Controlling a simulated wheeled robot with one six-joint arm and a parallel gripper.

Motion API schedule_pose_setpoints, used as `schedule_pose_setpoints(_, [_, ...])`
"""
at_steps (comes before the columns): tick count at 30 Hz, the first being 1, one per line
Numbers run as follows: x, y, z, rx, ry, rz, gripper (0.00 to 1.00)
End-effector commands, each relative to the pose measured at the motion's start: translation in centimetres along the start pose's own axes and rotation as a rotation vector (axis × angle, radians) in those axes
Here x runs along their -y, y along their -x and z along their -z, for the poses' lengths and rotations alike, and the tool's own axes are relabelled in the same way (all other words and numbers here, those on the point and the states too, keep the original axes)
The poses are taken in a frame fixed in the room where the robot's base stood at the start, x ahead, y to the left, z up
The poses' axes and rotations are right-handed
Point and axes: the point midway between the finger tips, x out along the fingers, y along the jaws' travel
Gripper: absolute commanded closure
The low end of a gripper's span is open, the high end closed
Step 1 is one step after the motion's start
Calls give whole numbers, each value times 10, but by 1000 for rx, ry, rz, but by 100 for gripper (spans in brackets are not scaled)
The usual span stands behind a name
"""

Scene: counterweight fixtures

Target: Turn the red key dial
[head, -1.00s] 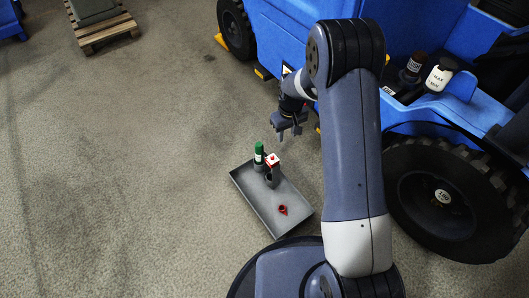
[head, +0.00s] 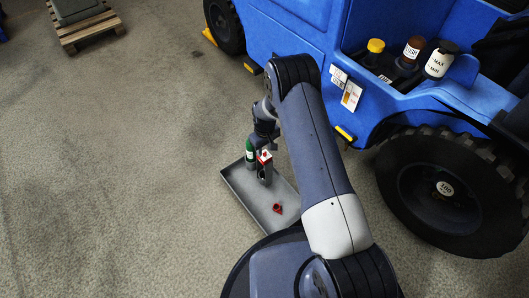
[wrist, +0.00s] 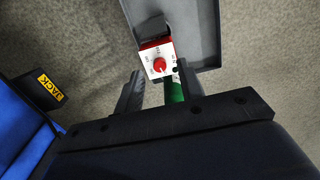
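The red dial (wrist: 159,65) is a round knob on the white, marked face of a small red-edged box (wrist: 150,45). In the head view the box's red and white top (head: 265,157) stands upright in a grey tray (head: 236,190). My gripper (wrist: 159,88) is open, with its two fingers apart and nothing held. In the wrist view the dial lies just beyond the fingertips, between their lines. In the head view my gripper (head: 266,138) is just above and behind the box, and part of it is hidden by my arm.
A green bottle (head: 250,152) stands beside the box; in the wrist view its green side (wrist: 174,90) shows close to the right finger. A small red pointed piece (head: 278,208) lies in the tray. A blue vehicle (head: 300,45) with big wheels stands behind and right.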

Motion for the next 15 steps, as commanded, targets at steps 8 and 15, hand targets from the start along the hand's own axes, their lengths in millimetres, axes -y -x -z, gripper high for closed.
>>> schedule_pose_setpoints(8, [0, -17, 0, -1, 0, 0, 63])
schedule_pose_setpoints(15, [0, -16, 0, 0, 0, 0, 66])
